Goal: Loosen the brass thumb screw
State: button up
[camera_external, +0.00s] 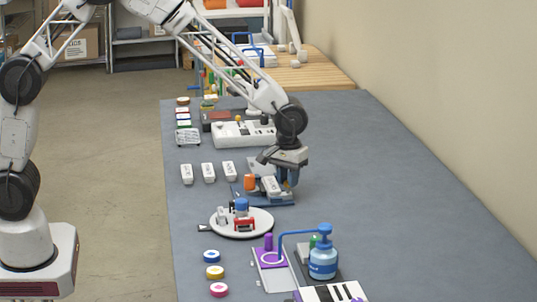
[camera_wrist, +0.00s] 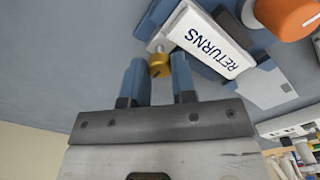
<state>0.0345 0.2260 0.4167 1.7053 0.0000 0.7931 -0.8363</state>
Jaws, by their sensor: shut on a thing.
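The brass thumb screw (camera_wrist: 159,67) sits between the two blue fingers of my gripper (camera_wrist: 160,76) in the wrist view. The fingers are shut on its sides. Its small pale shank shows beyond the knob, beside a white block labelled RETURNS (camera_wrist: 220,47). In the external view my gripper (camera_external: 289,178) is low over the blue fixture (camera_external: 275,202), at its right side. The screw is hidden there behind my gripper and the fixture. The white block (camera_external: 270,185) sits tilted on the fixture.
An orange knob (camera_external: 250,182) stands at the fixture's left; it also shows in the wrist view (camera_wrist: 287,17). A round white turntable (camera_external: 228,226) and a blue pump bottle (camera_external: 323,262) stand nearer the camera. The grey table (camera_external: 400,190) is clear to the right.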

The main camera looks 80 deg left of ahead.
jog(key=o, duration=0.9)
jog(key=shift+o, duration=0.2)
jog(key=shift+r, duration=0.1)
jog(key=shift+r, duration=3.85)
